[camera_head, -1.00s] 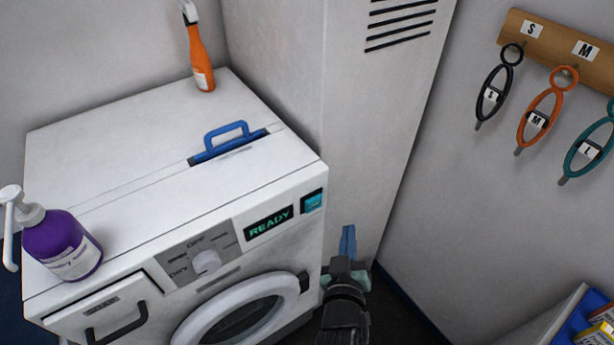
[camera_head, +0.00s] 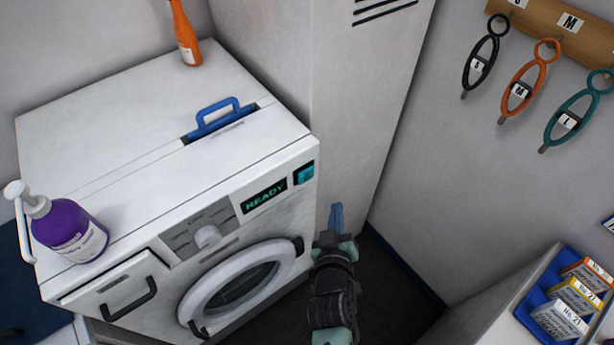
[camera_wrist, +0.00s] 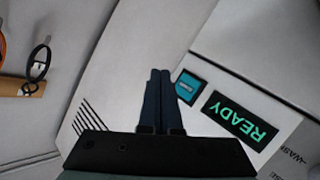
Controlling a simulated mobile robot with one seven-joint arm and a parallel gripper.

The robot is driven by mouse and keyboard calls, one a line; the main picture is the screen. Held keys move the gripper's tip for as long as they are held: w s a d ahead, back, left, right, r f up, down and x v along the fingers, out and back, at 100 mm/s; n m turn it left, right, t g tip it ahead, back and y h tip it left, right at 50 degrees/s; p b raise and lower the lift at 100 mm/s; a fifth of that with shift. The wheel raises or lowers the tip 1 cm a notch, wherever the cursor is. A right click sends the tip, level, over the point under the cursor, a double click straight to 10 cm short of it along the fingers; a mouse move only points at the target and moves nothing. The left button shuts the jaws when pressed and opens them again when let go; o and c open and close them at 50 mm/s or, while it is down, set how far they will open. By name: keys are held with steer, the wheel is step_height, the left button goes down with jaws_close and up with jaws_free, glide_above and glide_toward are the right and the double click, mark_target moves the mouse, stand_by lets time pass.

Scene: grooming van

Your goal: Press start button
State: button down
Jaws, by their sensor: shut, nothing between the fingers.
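The start button is a small teal square (camera_head: 304,173) at the right end of the washing machine's (camera_head: 150,235) front panel. It sits right of the display (camera_head: 264,195), which reads READY. My gripper (camera_head: 336,217) is shut and empty, in front of the machine's right front edge and apart from it in the head view. In the wrist view the shut blue fingers (camera_wrist: 160,85) point up the picture, with the teal button (camera_wrist: 188,87) just right of their tips and the READY display (camera_wrist: 240,119) beyond it. I see no contact with the button.
A purple pump bottle (camera_head: 68,230) and an orange spray bottle (camera_head: 185,35) stand on the machine. A tall pale cabinet (camera_head: 350,110) stands behind my gripper. Looped tools (camera_head: 525,85) hang on the right wall. A blue tray (camera_head: 530,305) with small boxes lies at lower right.

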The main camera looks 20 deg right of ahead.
mark_target(312, 175)
steer(key=w+a+b, duration=0.2)
steer(key=w+b, duration=0.3)
steer(key=w, duration=0.2)
steer(key=shift+w+a, duration=0.15)
steer(key=shift+a, duration=0.15)
stand_by(1.8)
steer(key=shift+w+a+b, duration=0.15)
steer(key=shift+w+b, duration=0.15)
steer(key=shift+w, duration=0.1)
steer(key=shift+w+a+b, duration=0.2)
steer(key=shift+w+b, duration=0.3)
stand_by(0.6)
steer(key=shift+s+r, duration=0.1)
steer(key=shift+s, duration=0.1)
steer(key=shift+s+d+p, duration=0.35)
steer(key=shift+s+p, duration=0.25)
steer(key=shift+s, duration=0.15)
